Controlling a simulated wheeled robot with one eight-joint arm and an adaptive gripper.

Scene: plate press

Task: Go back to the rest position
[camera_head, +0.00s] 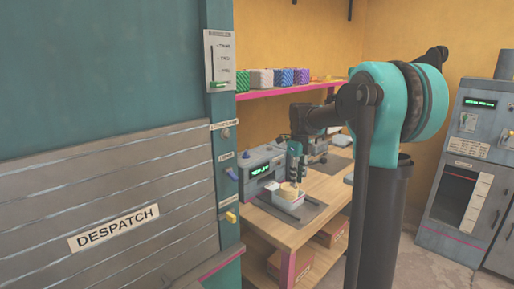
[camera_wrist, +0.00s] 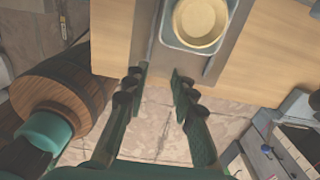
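My gripper (camera_wrist: 160,75) is open and empty in the wrist view, its two fingers apart with bare floor showing between them. In the head view my gripper (camera_head: 296,165) hangs at the end of my arm near the bench machine. A cream round bowl-like piece (camera_wrist: 200,22) sits in a pale tray (camera_wrist: 168,30) on the wooden bench (camera_wrist: 112,40), ahead of the fingertips and apart from them. The same tray (camera_head: 290,202) shows in the head view, below my gripper.
A grey machine with a green display (camera_head: 262,170) stands on the bench. A pink-edged shelf (camera_head: 290,91) with several coloured containers is above. A wooden barrel (camera_wrist: 70,92) is left in the wrist view. A DESPATCH shutter (camera_head: 115,228) fills the left; a grey cabinet (camera_head: 465,190) stands right.

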